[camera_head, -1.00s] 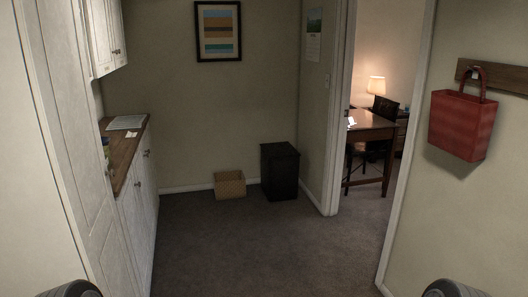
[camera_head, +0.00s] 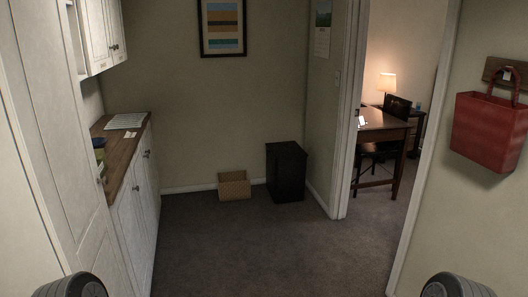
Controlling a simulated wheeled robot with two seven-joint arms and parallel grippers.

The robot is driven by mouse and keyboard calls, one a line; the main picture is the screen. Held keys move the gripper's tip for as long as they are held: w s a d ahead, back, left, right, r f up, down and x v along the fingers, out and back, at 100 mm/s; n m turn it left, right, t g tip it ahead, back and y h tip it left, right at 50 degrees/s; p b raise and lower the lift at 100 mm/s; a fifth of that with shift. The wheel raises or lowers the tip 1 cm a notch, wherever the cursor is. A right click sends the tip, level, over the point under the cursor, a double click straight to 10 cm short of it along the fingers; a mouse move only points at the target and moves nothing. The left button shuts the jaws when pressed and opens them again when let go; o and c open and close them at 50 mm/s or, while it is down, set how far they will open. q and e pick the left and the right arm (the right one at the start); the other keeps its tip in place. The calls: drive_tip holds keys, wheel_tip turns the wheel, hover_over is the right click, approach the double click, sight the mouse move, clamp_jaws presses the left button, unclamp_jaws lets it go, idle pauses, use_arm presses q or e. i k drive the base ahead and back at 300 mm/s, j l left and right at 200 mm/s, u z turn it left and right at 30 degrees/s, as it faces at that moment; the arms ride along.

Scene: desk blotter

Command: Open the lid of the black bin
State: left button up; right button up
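The black bin (camera_head: 286,174) stands upright on the carpet against the back wall, just left of the doorway. Its top looks flat and closed; the lid's edge is too dark to make out clearly. The bin is well ahead of me, across open floor. Only rounded dark grey parts of my own arms show at the bottom left and bottom right corners. Neither gripper's fingers are in the picture.
White cabinets with a wooden counter (camera_head: 125,150) line the left side. At right, a door frame (camera_head: 345,150) opens to a desk (camera_head: 385,125). A red bag (camera_head: 488,130) hangs on the right wall. The carpet (camera_head: 260,245) between is clear.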

sight(283, 150)
drive_tip(key=i, duration=5.15)
drive_tip(key=i+j+z, duration=0.2)
drive_tip(key=i, duration=0.3)
drive_tip(key=i+z, duration=0.2)
drive_tip(key=i, duration=0.25)
drive_tip(key=i+j+z, duration=0.25)
drive_tip(key=i, duration=0.2)
